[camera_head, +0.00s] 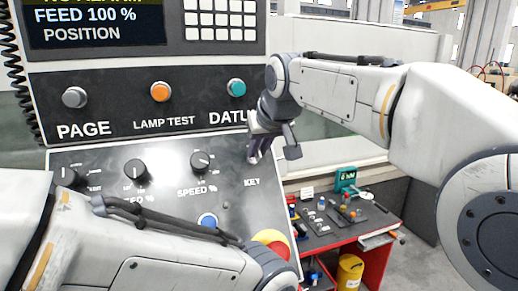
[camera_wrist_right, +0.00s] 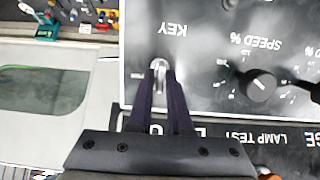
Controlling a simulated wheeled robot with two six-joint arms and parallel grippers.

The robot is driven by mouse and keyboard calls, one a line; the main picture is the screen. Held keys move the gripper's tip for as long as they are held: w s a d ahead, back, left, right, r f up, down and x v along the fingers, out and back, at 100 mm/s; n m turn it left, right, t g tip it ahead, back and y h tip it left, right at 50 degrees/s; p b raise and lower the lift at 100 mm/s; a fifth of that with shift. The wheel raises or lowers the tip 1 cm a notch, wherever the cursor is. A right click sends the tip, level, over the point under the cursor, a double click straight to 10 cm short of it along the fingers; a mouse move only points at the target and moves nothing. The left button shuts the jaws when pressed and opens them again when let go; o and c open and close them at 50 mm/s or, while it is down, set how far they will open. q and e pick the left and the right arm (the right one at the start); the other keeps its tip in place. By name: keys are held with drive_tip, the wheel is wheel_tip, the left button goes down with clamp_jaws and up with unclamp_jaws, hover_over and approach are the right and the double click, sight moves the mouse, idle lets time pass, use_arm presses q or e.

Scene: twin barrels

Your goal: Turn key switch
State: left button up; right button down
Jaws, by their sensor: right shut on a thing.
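The key switch (camera_wrist_right: 158,64) shows in the right wrist view as a small metallic piece on the dark panel, beside the KEY label (camera_wrist_right: 174,29). My right gripper (camera_wrist_right: 161,78) is shut on it, its two dark fingers on either side; the fingers partly cover it, so its exact angle is hard to tell. In the head view, my right gripper (camera_head: 257,151) reaches the panel's right edge just above the KEY label (camera_head: 252,182) and hides the switch. My left arm crosses the bottom of the head view; its gripper is not in view.
The control panel (camera_head: 105,165) has dark knobs, including the SPEED knob (camera_head: 200,161), and a red and yellow button (camera_head: 272,241). DATUM (camera_head: 236,87) and LAMP TEST (camera_head: 160,92) buttons sit above. A red tool bench (camera_head: 372,262) stands behind at right.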

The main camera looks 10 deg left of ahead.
drive_tip(key=shift+r, duration=0.1)
drive_tip(key=c, duration=1)
unclamp_jaws()
drive_tip(key=shift+o, duration=0.2)
drive_tip(key=b+v, duration=0.2)
drive_tip(key=v, duration=0.8)
drive_tip(key=shift+d, duration=0.15)
drive_tip(key=shift+s+r, duration=0.1)
drive_tip(key=shift+r, duration=0.05)
drive_tip(key=s+d+f+g+h+b, duration=0.1)
drive_tip(key=s+d+f, duration=0.4)
drive_tip(key=f, duration=0.9)
drive_tip(key=s+d+f+g+h+b, duration=0.1)
drive_tip(key=s+d+f+g+b, duration=0.2)
drive_tip(key=s+f, duration=0.9)
drive_tip(key=s+d+f+g+h+b, duration=0.1)
drive_tip(key=s+d+f+g+b, duration=0.2)
drive_tip(key=f, duration=1.4)
drive_tip(key=s+d+b, duration=0.1)
drive_tip(key=s+d, duration=0.3)
drive_tip(key=s, duration=0.1)
drive_tip(key=shift+s+d+f+h+b, duration=0.15)
drive_tip(key=shift+s+d+h+b, duration=0.1)
drive_tip(key=shift+d+h+b, duration=0.1)
